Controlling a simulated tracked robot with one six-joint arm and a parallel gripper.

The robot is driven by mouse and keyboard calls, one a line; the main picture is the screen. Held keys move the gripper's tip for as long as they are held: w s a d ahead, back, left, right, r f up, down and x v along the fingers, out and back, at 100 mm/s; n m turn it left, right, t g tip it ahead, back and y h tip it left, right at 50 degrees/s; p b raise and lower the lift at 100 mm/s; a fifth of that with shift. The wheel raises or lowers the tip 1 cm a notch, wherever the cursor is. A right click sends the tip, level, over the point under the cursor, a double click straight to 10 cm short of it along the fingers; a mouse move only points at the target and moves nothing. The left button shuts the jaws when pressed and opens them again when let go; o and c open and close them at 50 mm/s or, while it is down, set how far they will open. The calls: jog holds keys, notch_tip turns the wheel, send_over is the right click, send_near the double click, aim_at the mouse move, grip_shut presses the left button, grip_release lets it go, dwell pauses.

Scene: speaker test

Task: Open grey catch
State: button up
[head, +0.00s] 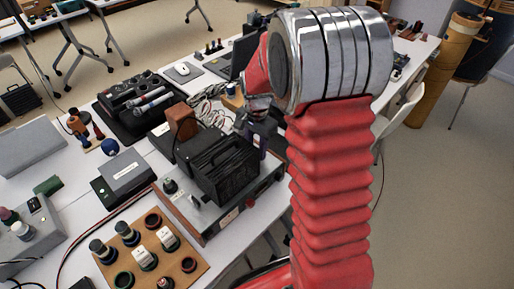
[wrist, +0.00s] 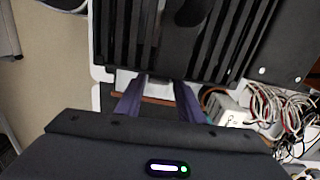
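A black ribbed box (head: 225,168) stands on a grey unit with a wooden edge (head: 240,212). The box's ribs also fill the top of the wrist view (wrist: 225,35). My gripper (head: 262,140) is at the far right side of the box, partly hidden by my red arm. In the wrist view its two purple-grey fingers (wrist: 161,84) are apart, with their tips close to the box's lower edge. I cannot tell whether they touch it. I cannot pick out the grey catch for certain; a small dark grey area shows between the fingers.
A brown block (head: 182,124) stands behind the box. Loose cables (head: 208,108) lie beyond it, also at the right in the wrist view (wrist: 285,105). A wooden board with knobs (head: 150,255) is in front. A black mixer (head: 140,103) stands further back.

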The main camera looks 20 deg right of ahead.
notch_tip(320, 180, up, 14)
jog(key=shift+f, duration=0.15)
dwell(0.5)
dwell(0.4)
jog(key=s+a+r+n+t, duration=0.2)
jog(key=s+a+n, duration=0.1)
jog(key=s, duration=0.4)
jog(key=s+a+r+n+t, duration=0.1)
jog(key=s+a+r+n, duration=0.1)
jog(key=s+n, duration=0.3)
jog(key=s+a+r+n+t, duration=0.2)
jog(key=s+a+n, duration=0.2)
jog(key=s, duration=0.6)
jog(key=shift+s+a+r+n+t, duration=0.3)
jog(key=shift+s+a+r+n, duration=0.1)
jog(key=shift+n, duration=0.1)
